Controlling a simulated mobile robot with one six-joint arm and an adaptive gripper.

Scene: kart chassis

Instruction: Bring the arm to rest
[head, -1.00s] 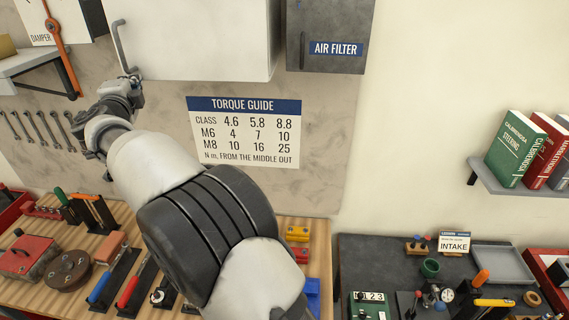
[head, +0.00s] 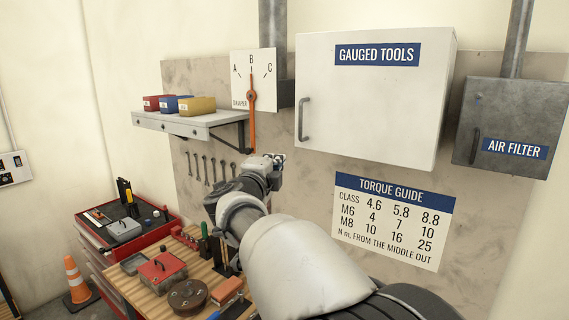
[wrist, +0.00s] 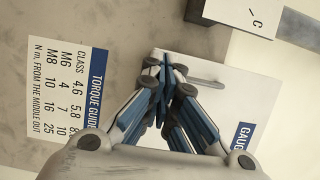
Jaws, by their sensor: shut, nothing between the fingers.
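My arm reaches up from the bottom of the head view, and my gripper (head: 272,160) is at its far end, in front of the wall panel. In the picture it is below and left of the handle (head: 303,119) of the white GAUGED TOOLS cabinet (head: 375,105). In the wrist view my gripper (wrist: 166,70) has its blue-sided fingers drawn together at the tips with nothing between them. Its tips overlap the cabinet's lower edge in that view; I cannot tell how far off the cabinet is. The cabinet door looks shut.
Left of the cabinet is a damper dial with an orange pointer (head: 252,108) upright at B. A shelf (head: 190,125) holds several small bins. Wrenches hang below it. A grey AIR FILTER box (head: 512,120) is at right. A wooden bench (head: 203,270) with tools lies below.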

